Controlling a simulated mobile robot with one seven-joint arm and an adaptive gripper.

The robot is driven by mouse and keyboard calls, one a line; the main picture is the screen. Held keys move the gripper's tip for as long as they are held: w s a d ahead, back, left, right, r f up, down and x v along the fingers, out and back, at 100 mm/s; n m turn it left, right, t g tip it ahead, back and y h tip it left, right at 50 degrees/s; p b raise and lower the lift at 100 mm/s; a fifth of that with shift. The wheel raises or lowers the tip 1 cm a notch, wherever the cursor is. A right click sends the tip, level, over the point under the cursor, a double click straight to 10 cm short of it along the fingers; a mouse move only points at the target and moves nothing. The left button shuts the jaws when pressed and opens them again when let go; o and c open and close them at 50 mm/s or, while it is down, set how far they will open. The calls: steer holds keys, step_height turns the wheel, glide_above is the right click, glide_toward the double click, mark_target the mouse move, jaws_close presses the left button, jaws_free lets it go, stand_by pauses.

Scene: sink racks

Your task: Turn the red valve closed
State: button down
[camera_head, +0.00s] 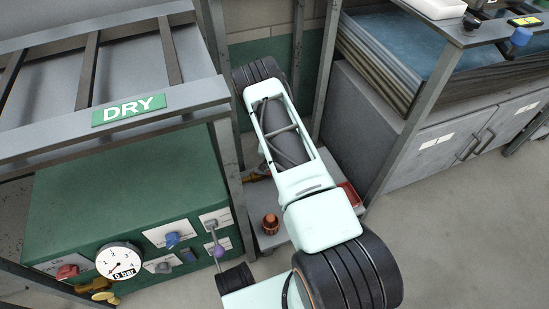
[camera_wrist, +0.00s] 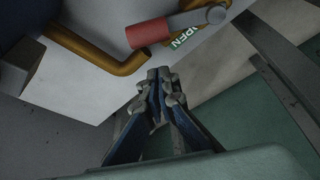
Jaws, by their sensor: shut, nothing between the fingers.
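In the wrist view, a red cylindrical grip (camera_wrist: 148,32) sits on the end of a grey lever (camera_wrist: 200,17). A green label (camera_wrist: 184,41) reading "OPEN", partly covered, lies beside the lever. My gripper (camera_wrist: 159,76) has its blue-grey fingers together and empty, and its tips appear below the red grip in the picture, apart from it. In the head view, a red knob (camera_head: 67,271) shows at the lower left of the green cabinet. I cannot tell whether it is the same part. My gripper is not clearly visible in the head view.
A brass pipe (camera_wrist: 100,55) bends close to the red grip in the wrist view. In the head view, a gauge (camera_head: 120,261) reading 0 bar and several knobs line the green cabinet (camera_head: 130,190). A rack with a "DRY" sign (camera_head: 128,110) stands above it. Floor (camera_head: 450,240) is clear at right.

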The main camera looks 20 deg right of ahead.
steer(key=shift+s+a+b, duration=0.2)
steer(key=shift+s+a, duration=0.2)
steer(key=shift+s, duration=0.25)
steer(key=shift+s+a+b, duration=0.2)
steer(key=shift+s+a, duration=0.15)
steer(key=shift+s, duration=0.25)
steer(key=shift+s+a+p, duration=0.1)
steer(key=shift+a+p, duration=0.1)
steer(key=shift+p, duration=0.1)
steer(key=shift+d+m, duration=0.15)
steer(key=shift+m, duration=0.15)
